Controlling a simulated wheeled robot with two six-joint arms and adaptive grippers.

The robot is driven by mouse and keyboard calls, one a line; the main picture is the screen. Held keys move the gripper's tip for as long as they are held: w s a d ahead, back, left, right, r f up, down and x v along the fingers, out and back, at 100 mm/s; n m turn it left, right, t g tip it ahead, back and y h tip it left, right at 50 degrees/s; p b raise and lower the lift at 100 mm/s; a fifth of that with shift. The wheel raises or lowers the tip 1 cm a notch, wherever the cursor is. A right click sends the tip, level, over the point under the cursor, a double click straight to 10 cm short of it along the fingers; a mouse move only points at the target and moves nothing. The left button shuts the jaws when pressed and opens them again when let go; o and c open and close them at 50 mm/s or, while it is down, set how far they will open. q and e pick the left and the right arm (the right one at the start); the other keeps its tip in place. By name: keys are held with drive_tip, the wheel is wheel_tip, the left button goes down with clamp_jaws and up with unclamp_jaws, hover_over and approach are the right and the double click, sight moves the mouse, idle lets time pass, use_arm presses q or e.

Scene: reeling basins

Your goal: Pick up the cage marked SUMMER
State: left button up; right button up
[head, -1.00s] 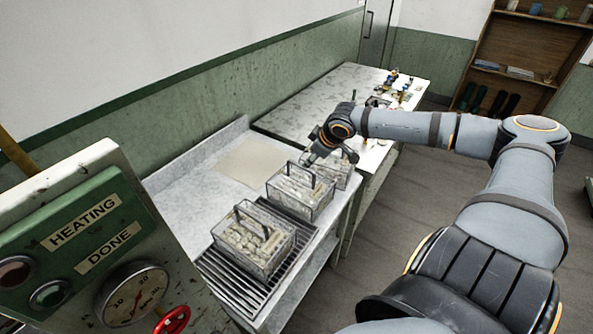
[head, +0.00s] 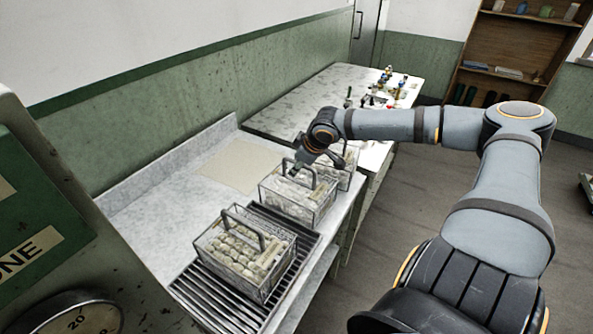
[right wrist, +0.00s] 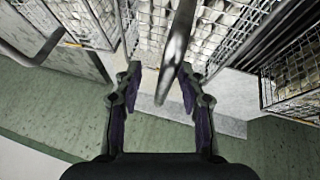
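Three wire cages with pale contents stand in a row: a near cage (head: 245,262), a middle cage (head: 300,205) and a far cage (head: 338,172). Each of the nearer two has an upright loop handle. No SUMMER mark is readable on any of them. My right gripper (head: 300,168) is at the middle cage's handle. In the right wrist view my right gripper (right wrist: 161,82) is open, with a metal handle bar (right wrist: 175,55) between its fingers and cage mesh beyond. Contact is not clear. My left gripper is out of view.
The near cage stands on a slatted drain rack (head: 190,296). A beige sheet (head: 235,167) lies on the grey counter (head: 150,195) by the wall. A green control panel (head: 40,215) is at the left. A farther table (head: 300,105) holds small items.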

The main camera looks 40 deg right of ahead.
drive_tip(key=shift+s+r, duration=0.25)
drive_tip(key=shift+s+a+r, duration=0.15)
drive_tip(key=shift+s, duration=0.05)
drive_tip(key=shift+c, duration=2.5)
drive_tip(key=shift+w, duration=0.15)
clamp_jaws()
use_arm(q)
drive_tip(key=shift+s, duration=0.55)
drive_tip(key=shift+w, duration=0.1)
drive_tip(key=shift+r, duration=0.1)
